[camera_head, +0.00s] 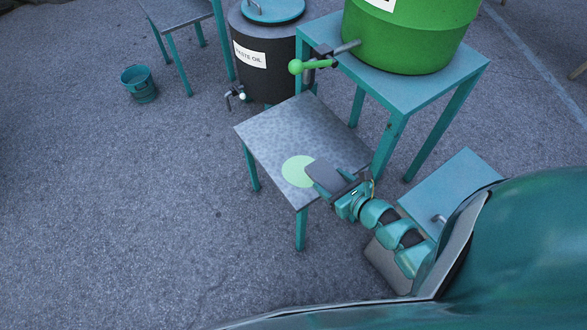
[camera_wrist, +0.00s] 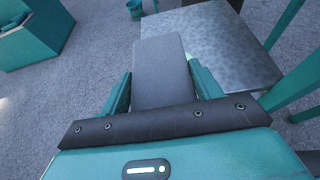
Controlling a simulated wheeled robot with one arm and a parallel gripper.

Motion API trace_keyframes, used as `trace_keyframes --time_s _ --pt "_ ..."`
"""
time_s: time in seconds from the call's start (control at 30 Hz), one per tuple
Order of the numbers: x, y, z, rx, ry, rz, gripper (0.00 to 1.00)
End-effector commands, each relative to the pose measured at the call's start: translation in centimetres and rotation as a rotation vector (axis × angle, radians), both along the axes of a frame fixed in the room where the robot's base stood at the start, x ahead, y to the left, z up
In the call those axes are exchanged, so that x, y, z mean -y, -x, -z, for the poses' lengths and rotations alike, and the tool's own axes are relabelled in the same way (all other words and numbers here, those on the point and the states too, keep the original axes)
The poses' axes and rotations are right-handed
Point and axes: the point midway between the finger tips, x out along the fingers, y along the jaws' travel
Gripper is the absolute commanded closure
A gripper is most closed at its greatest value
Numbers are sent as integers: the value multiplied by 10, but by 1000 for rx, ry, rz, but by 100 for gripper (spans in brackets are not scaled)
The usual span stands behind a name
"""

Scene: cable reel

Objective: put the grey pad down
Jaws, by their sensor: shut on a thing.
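The grey pad (camera_head: 325,177) is a flat dark grey slab. My gripper (camera_head: 340,186) is shut on it, over the near right edge of a low grey-topped table (camera_head: 290,128). In the wrist view the pad (camera_wrist: 163,68) sticks out forward between the two teal fingers (camera_wrist: 163,92). The table top (camera_wrist: 215,40) lies beyond and to its right. A pale green disc (camera_head: 298,171) is on the table's near part, and the pad overlaps its right edge in the head view. I cannot tell whether the pad touches the table.
A taller teal table (camera_head: 400,88) with a green barrel (camera_head: 400,35) and a green-knobbed tap (camera_head: 296,67) stands at the back right. A dark waste oil drum (camera_head: 262,55) is behind the low table. A teal bucket (camera_head: 139,84) stands at left. The low table's middle is bare.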

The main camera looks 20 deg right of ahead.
Motion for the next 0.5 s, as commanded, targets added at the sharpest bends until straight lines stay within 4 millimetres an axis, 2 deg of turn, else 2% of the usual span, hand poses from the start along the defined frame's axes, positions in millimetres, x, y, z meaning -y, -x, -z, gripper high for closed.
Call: trace_keyframes --time_s 0.03,0.17,0.5 --pt "0 3 7 0 -1 5 60" --pt "-3 2 11 5 0 4 60" --pt "-12 -37 30 6 0 1 60"
